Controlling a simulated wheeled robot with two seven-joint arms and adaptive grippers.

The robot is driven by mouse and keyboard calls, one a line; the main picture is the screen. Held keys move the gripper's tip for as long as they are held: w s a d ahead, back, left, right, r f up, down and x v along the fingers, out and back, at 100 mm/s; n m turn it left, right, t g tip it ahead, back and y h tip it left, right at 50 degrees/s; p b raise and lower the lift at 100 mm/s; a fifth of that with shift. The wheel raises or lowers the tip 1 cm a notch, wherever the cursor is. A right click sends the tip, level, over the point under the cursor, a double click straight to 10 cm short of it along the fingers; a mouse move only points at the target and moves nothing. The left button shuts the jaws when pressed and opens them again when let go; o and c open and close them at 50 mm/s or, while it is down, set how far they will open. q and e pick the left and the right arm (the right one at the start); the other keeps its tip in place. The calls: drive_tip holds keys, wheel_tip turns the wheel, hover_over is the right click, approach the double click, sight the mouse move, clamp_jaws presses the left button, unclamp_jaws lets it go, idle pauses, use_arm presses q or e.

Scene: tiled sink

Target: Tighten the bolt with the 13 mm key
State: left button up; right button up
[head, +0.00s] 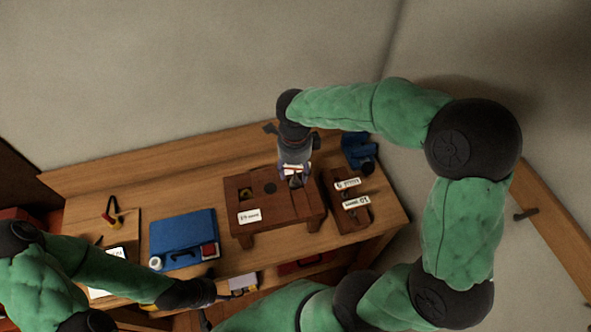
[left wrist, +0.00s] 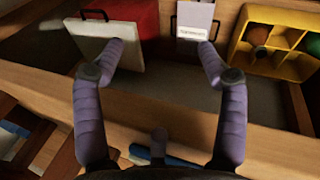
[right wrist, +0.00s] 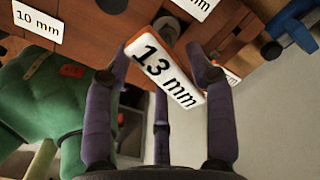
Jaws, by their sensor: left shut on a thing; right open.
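The white tag reading "13 mm" (right wrist: 168,75) lies between the fingers of my right gripper (right wrist: 160,75) in the right wrist view. The key itself is mostly hidden behind it. My right gripper is open, low over the right part of the brown wooden stand (head: 285,218) in the head view. I cannot make out the bolt. My left gripper (left wrist: 160,50) is in front of the table's front edge. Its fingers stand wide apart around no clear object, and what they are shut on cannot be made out.
A tag reading "10 mm" (right wrist: 37,22) is on the stand. A brown tray (head: 347,208) with labels and a blue tool (head: 357,150) are right of it. A blue case (head: 180,233) is left. Below are a red-and-white box (left wrist: 108,50) and a yellow divided bin (left wrist: 240,50).

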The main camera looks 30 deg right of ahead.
use_arm(q)
drive_tip(key=shift+w+f, duration=0.25)
drive_tip(key=shift+f, duration=0.15)
use_arm(e)
drive_tip(key=shift+f, duration=0.1)
use_arm(q)
drive_tip(key=shift+w+r+p, duration=0.2)
drive_tip(key=shift+r+p, duration=0.4)
drive_tip(key=shift+p, duration=0.1)
drive_tip(key=shift+c, duration=0.5)
use_arm(e)
drive_tip(key=shift+w+r, duration=0.25)
drive_tip(key=shift+r, duration=0.7)
drive_tip(key=shift+w+d+r+p, duration=0.15)
drive_tip(key=shift+r+p, duration=0.25)
drive_tip(key=shift+r, duration=0.15)
drive_tip(key=shift+w+d+r+p, duration=0.1)
drive_tip(key=shift+r+p, duration=0.3)
drive_tip(key=shift+r, duration=0.1)
use_arm(q)
drive_tip(key=shift+w+d+r+p, duration=0.15)
drive_tip(key=shift+r+p, duration=0.75)
drive_tip(key=shift+r, duration=0.85)
use_arm(e)
drive_tip(key=shift+s+a+r, duration=0.15)
drive_tip(key=shift+r, duration=1.3)
use_arm(q)
drive_tip(key=shift+r, duration=0.1)
use_arm(e)
drive_tip(key=shift+r, duration=0.1)
